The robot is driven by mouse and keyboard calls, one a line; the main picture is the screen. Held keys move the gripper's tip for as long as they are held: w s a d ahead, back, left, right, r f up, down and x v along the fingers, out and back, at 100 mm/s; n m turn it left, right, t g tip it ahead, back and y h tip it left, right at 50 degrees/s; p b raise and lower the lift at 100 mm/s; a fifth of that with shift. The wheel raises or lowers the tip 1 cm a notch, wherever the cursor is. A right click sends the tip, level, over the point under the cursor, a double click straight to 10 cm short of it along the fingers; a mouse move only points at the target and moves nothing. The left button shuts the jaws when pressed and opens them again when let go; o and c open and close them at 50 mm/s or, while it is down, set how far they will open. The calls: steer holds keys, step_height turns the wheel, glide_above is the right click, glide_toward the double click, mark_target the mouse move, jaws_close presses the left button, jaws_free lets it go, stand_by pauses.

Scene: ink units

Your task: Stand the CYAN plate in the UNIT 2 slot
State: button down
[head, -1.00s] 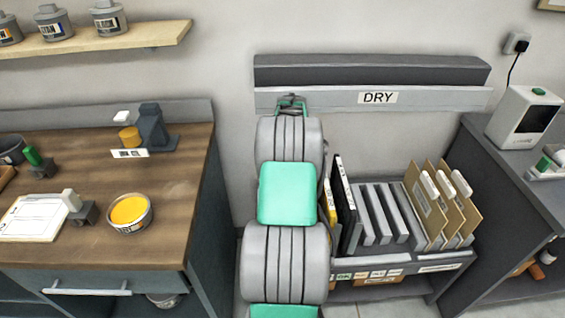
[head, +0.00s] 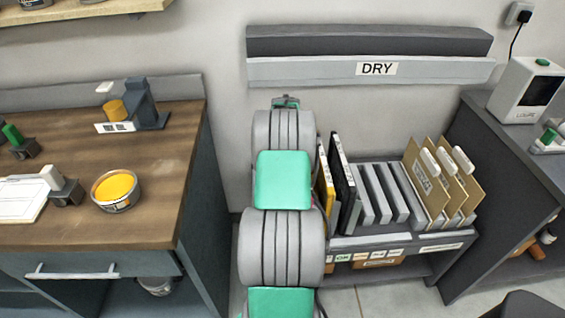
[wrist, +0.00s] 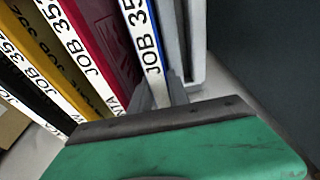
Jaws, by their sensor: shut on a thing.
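In the wrist view, the cyan plate (wrist: 153,12) stands on edge, with a white JOB label along its edge. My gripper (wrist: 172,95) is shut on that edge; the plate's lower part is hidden. A magenta plate (wrist: 108,35), a yellow plate (wrist: 50,45) and a black plate (wrist: 25,85) stand to its left, also labelled. In the head view, my arm hides my gripper and the cyan plate. The black plate (head: 343,180) and yellow plate (head: 325,185) show beside my arm, in the rack. I cannot make out any UNIT 2 slot.
The low rack cart (head: 400,241) has grey dividers (head: 380,192) and brown boards (head: 428,180) at its right. A wooden-topped bench (head: 150,180) with an ink tin (head: 115,190) stands left. A dark counter (head: 500,135) stands right. The DRY rail (head: 440,70) runs behind.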

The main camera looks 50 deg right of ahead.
steer(key=shift+f+b, duration=0.3)
steer(key=shift+f, duration=0.15)
stand_by(0.3)
steer(key=c, duration=1.2)
jaws_free()
steer(key=shift+o, duration=0.2)
steer(key=r, duration=0.5)
steer(key=s+a+r, duration=0.1)
steer(key=r, duration=0.1)
steer(key=shift+a+r, duration=0.1)
steer(key=shift+r, duration=0.25)
step_height(320, 180, up, 5)
steer(key=p, duration=0.2)
steer(key=shift+p, duration=0.4)
